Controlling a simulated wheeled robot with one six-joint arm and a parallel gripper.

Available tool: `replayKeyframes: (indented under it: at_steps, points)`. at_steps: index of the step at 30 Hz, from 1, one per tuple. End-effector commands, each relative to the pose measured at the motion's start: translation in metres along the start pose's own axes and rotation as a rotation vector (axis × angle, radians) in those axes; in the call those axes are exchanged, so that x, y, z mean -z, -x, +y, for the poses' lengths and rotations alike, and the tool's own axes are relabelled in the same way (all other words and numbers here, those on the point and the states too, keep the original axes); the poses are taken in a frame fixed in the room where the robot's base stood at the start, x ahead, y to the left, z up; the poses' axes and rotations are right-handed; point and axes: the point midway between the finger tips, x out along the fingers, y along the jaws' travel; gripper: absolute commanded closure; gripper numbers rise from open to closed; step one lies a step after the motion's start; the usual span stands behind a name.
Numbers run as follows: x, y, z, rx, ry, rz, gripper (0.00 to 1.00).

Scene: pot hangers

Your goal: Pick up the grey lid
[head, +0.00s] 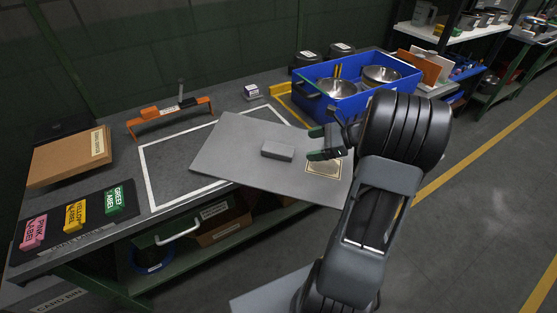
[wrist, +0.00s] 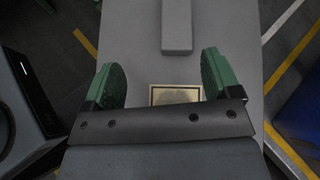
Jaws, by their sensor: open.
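The grey lid (head: 225,153) is a flat rectangular panel with a raised block handle (head: 278,151) in its middle and a brass-coloured plate (head: 323,168) near its right end. It lies on the workbench, partly over a white-outlined area, and its near right part sticks out past the bench's front edge. My gripper (head: 316,144) is open and empty, just right of the handle. In the wrist view, the green fingertips (wrist: 163,72) are spread over the lid (wrist: 215,25), to either side of the plate (wrist: 176,95). The handle (wrist: 177,25) lies ahead, between their lines.
A blue crate (head: 352,105) with metal bowls stands behind my gripper. An orange-ended bracket (head: 170,110) stands behind the lid. The floor at the right is clear.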

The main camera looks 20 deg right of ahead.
Motion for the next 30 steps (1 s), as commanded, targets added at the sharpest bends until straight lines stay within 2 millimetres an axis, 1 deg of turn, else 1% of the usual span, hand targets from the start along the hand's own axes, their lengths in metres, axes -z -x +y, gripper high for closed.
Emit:
replayKeyframes:
  at_steps: [1, 4, 6, 12, 15, 18, 25, 30]
  points:
    - [0.012, 0.004, -0.006, 0.033, -0.045, -0.027, 0.17]
    - [0.019, 0.004, -0.015, 0.069, -0.095, -0.065, 0.17]
    - [0.021, -0.005, -0.018, 0.079, -0.110, -0.075, 0.17]
    - [0.018, -0.041, -0.021, 0.082, -0.114, -0.078, 0.17]
    - [0.017, -0.055, -0.022, 0.082, -0.113, -0.077, 0.17]
    - [0.016, -0.065, -0.023, 0.082, -0.112, -0.076, 0.17]
    - [0.015, -0.077, -0.023, 0.082, -0.111, -0.075, 0.17]
    - [0.013, -0.100, -0.022, 0.080, -0.112, -0.075, 0.17]
